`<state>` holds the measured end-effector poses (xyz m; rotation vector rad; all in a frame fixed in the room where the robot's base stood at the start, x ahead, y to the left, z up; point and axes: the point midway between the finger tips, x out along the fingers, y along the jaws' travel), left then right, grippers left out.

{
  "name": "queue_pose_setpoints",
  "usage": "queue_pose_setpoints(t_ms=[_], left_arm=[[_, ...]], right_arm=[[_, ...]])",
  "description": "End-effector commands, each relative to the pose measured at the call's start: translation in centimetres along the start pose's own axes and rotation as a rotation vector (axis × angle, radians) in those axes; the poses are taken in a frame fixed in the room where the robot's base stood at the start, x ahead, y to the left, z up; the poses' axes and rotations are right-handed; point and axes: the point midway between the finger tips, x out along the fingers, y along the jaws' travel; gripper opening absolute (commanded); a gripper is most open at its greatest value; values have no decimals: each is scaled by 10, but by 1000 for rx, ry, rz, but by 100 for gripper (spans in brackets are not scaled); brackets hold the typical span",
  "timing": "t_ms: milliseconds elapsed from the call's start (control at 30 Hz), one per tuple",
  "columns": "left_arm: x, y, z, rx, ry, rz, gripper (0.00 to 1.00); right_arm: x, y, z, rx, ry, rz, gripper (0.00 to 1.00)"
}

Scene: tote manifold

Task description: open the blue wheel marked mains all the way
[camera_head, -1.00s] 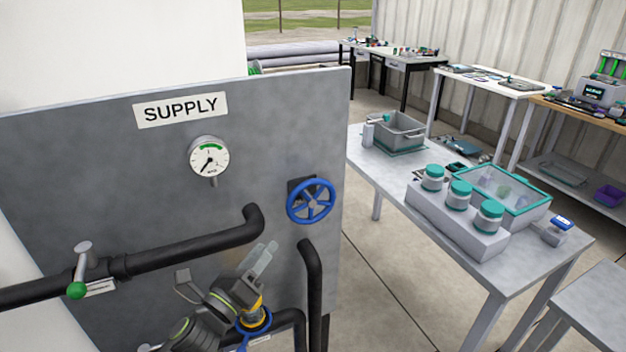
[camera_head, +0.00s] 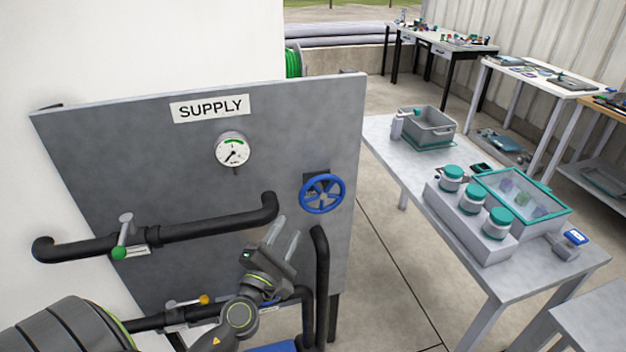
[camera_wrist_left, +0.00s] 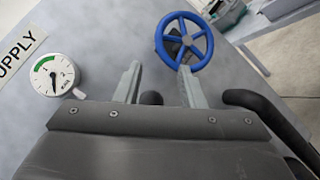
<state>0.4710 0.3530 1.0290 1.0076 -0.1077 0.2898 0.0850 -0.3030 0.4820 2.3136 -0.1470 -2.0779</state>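A blue spoked handwheel (camera_head: 322,194) sits on the right part of the grey panel (camera_head: 100,150). It also shows in the left wrist view (camera_wrist_left: 186,40), beyond my fingertips. I cannot read any mains marking on it. My left gripper (camera_head: 284,240) is below and left of this wheel, fingers pointing up toward it, apart from it. In the left wrist view its two fingers (camera_wrist_left: 160,82) are spread with nothing between them. Another blue ring (camera_head: 268,301) lies low, mostly hidden behind my left gripper. My right gripper is not in view.
A gauge (camera_head: 235,149) and a SUPPLY sign (camera_head: 209,108) are on the panel. Black pipes (camera_head: 215,225) run below, with a green-tipped lever (camera_head: 122,240) and a yellow-tipped lever (camera_head: 200,300). A table (camera_head: 395,170) with jars and bins stands to the right.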

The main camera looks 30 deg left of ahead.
Motion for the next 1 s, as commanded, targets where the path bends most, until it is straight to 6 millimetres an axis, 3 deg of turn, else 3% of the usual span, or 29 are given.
queue_pose_setpoints(t_ms=[200,600,800,1000], left_arm=[[45,4,3,-1,-3,2,36],[122,2,2,-3,-2,1,36],[146,1,1,-3,-2,0,36],[154,1,1,-3,-1,-1,36]], right_arm=[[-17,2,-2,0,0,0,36],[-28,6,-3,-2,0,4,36],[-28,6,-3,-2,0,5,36],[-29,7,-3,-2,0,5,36]])
